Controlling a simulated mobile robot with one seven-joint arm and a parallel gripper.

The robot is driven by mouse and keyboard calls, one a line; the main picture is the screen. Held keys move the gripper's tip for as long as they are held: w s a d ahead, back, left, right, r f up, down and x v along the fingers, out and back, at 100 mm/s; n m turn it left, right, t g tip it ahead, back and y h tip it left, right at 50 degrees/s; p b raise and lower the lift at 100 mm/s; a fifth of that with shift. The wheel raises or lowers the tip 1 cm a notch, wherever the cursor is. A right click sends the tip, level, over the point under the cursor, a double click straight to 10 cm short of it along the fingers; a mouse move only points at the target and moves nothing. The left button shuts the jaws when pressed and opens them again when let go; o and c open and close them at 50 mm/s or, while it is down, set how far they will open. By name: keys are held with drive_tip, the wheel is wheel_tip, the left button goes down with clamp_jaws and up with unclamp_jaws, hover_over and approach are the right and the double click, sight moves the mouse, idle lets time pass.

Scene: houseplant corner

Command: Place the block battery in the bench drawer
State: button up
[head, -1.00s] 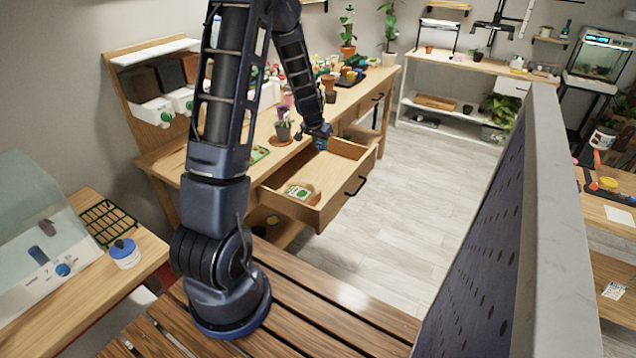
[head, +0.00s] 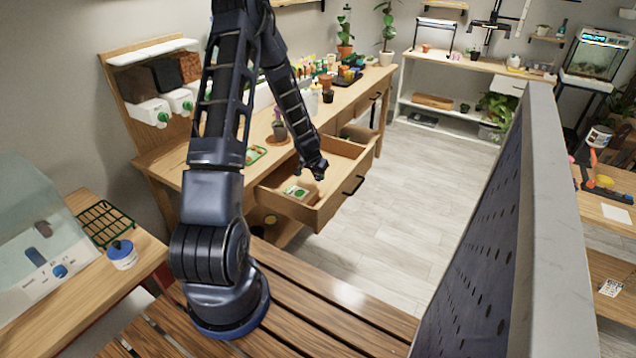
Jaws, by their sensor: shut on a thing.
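The bench drawer (head: 323,212) is pulled out from the wooden workbench, its front with a dark handle facing right. My gripper (head: 319,176) points down over the open drawer, right of its middle, with its tips at about the rim level or inside. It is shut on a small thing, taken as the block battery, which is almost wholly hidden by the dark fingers. I cannot tell whether it touches the drawer floor. A white and green packet (head: 297,192) lies in the drawer's near left part.
A potted plant (head: 280,127) on a terracotta saucer stands on the bench (head: 168,158) behind the drawer. More pots and bottles stand farther along it. A grey pegboard panel (head: 490,230) rises at the right. The drawer floor around my gripper looks mostly clear.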

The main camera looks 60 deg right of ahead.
sight(317, 179)
drive_tip(key=shift+f, duration=2)
drive_tip(key=shift+f, duration=0.1)
drive_tip(key=o, duration=1)
drive_tip(key=shift+v, duration=6.1)
drive_tip(key=shift+w, duration=0.1)
